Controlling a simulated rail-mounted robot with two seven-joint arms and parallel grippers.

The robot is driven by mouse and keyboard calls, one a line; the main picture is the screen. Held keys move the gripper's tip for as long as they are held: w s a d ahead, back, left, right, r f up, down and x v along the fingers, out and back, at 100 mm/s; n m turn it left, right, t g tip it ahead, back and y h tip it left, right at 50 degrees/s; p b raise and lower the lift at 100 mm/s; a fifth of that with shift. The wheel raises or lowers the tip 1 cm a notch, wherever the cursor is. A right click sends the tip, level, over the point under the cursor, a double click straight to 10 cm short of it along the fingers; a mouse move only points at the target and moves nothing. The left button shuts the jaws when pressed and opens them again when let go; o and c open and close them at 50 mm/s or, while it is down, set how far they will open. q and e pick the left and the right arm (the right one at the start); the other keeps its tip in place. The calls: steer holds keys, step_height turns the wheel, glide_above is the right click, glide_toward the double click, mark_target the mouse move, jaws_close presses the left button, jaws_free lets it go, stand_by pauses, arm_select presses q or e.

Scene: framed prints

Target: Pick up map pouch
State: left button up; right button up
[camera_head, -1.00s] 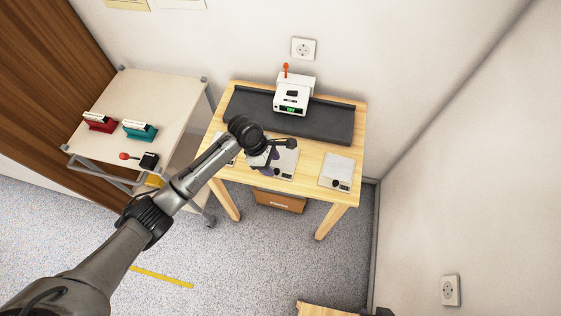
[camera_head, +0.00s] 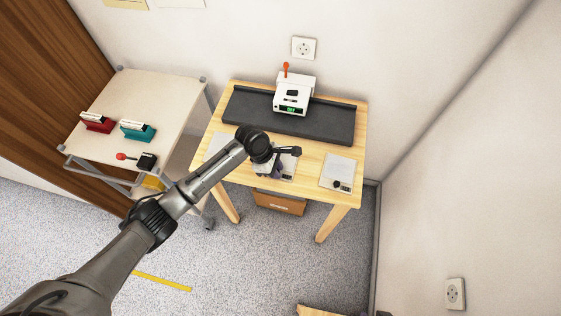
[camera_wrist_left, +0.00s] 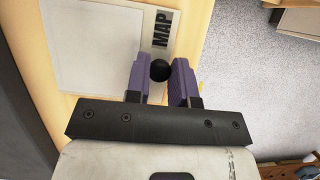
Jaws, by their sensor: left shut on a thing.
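The map pouch (camera_wrist_left: 98,52) is a flat pale sheet with a grey border, marked MAP, with a round black knob (camera_wrist_left: 160,70) at its edge. In the wrist view my left gripper (camera_wrist_left: 162,76) has its two purple-padded fingers shut on this knob. In the head view the left gripper (camera_head: 276,170) is at the front of the wooden table, over the middle pouch, which it partly hides. The pouch looks flat near the table's front edge; I cannot tell whether it is raised. My right gripper is not in view.
The wooden table (camera_head: 311,190) carries a dark tray with a white device (camera_head: 293,98). Another pouch (camera_head: 338,171) lies at right, and a pale sheet at left. A cart (camera_head: 150,90) stands left with red and teal holders. A brown box (camera_head: 281,203) is underneath.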

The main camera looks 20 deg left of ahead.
arm_select(q)
jaws_close()
steer(key=shift+r, duration=0.15)
